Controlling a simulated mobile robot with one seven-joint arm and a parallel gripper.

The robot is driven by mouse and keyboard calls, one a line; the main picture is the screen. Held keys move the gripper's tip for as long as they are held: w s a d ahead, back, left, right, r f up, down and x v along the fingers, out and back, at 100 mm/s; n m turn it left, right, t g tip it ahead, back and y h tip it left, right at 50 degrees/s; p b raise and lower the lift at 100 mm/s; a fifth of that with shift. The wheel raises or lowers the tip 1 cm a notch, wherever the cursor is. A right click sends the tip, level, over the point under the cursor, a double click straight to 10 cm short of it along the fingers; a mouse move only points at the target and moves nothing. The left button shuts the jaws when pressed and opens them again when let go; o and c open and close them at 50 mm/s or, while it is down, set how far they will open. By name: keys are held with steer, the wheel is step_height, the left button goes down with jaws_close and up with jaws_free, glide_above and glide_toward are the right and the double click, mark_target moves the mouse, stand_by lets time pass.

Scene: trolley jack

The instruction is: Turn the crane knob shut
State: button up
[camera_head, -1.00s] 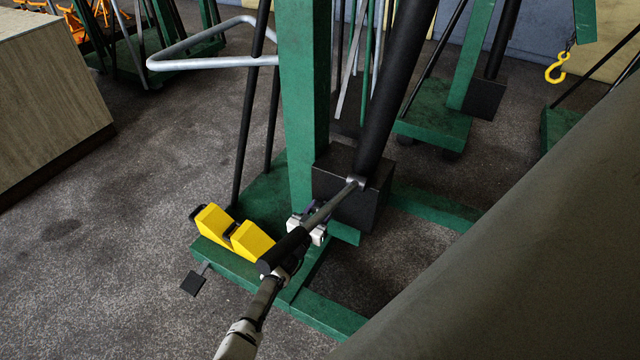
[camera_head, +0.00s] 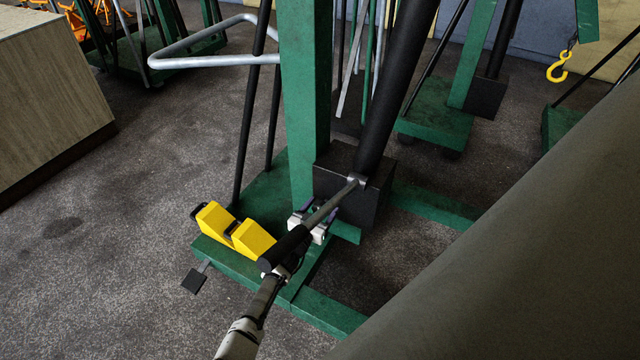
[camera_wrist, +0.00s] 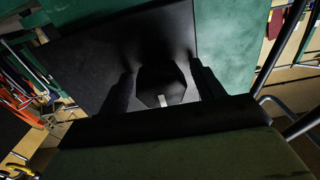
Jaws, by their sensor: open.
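The crane knob (camera_wrist: 165,78) is a dark faceted knob with a small pale mark at its lower edge. It shows in the wrist view in front of the black block at the crane's base, and is hidden in the head view. My gripper (camera_wrist: 163,88) is open, with one dark finger on each side of the knob. I see a gap on both sides and cannot tell any contact. In the head view my gripper (camera_head: 317,214) is partly covered by the crane's pump handle (camera_head: 290,246), beside the black block (camera_head: 378,200).
The green crane post (camera_head: 305,100) and black ram (camera_head: 395,85) rise close around my gripper. Yellow blocks (camera_head: 254,239) sit on the green base (camera_head: 225,258) at left. A wooden box (camera_head: 50,95) stands at far left. Bare floor lies at left.

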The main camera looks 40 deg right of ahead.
steer(key=shift+a, duration=0.1)
steer(key=shift+a+r+p, duration=0.15)
steer(key=shift+a+p, duration=0.05)
steer(key=shift+p, duration=0.25)
steer(key=p+v, duration=1.3)
steer(key=shift+s, duration=0.2)
